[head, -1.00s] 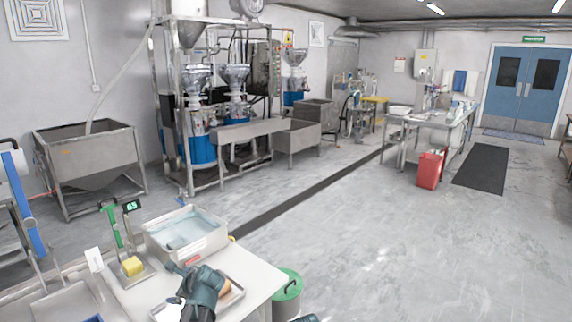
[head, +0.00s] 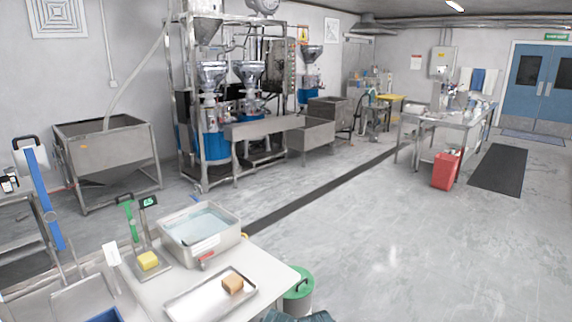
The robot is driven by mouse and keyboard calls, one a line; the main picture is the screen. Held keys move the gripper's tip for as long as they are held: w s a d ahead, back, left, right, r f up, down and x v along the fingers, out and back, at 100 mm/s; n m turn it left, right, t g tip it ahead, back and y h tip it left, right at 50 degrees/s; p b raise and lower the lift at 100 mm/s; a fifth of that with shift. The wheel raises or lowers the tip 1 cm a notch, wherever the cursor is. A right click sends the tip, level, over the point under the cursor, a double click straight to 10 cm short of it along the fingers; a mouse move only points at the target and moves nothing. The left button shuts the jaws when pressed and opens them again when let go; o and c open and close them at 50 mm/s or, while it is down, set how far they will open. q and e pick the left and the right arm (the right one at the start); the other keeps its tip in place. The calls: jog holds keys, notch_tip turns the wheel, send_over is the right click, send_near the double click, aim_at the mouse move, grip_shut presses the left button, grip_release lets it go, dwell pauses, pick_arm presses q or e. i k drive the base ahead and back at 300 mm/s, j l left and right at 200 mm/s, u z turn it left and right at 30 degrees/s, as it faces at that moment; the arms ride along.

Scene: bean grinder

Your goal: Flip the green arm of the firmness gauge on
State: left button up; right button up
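The firmness gauge stands on the white table at the lower left. Its green arm (head: 129,216) is raised, roughly upright, beside a post with a small dark display (head: 148,202) lit with green. A yellow block (head: 148,261) rests on the gauge's metal base (head: 157,265). Neither of my grippers shows. A dark teal piece at the bottom edge looks like part of my arm, with no fingers visible.
A steel basin of water (head: 237,238) stands right of the gauge, with a red-handled tool before it. A shallow metal tray (head: 190,305) holds a tan block (head: 233,284). A green-lidded bin (head: 298,283) stands beside the table. The right floor is clear.

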aim_at(131, 222)
jog(key=i+l+z, duration=0.65)
jog(key=i, duration=0.25)
jog(key=i+l+z, duration=0.15)
jog(key=i+z, duration=0.2)
jog(key=i, duration=0.15)
jog(key=i+z, duration=0.35)
jog(key=i, duration=0.15)
jog(key=i+u, duration=0.2)
jog(key=i, duration=0.5)
jog(key=i+l+u, duration=0.2)
jog(key=i, duration=0.55)
jog(key=i+j+u, duration=0.15)
jog(key=i+u, duration=0.15)
jog(key=u, duration=0.15)
jog(key=i+u, duration=0.35)
jog(key=u, duration=0.15)
jog(key=i+l+u, duration=0.1)
jog(key=i+u, duration=0.35)
jog(key=i+j+u, duration=0.15)
jog(key=i+u, duration=0.25)
jog(key=i, duration=0.2)
jog(key=i+u, duration=0.45)
jog(key=i, duration=0.2)
jog(key=i+u, duration=1.05)
jog(key=i+j+u, duration=0.4)
jog(key=u, duration=0.15)
jog(key=i, duration=0.1)
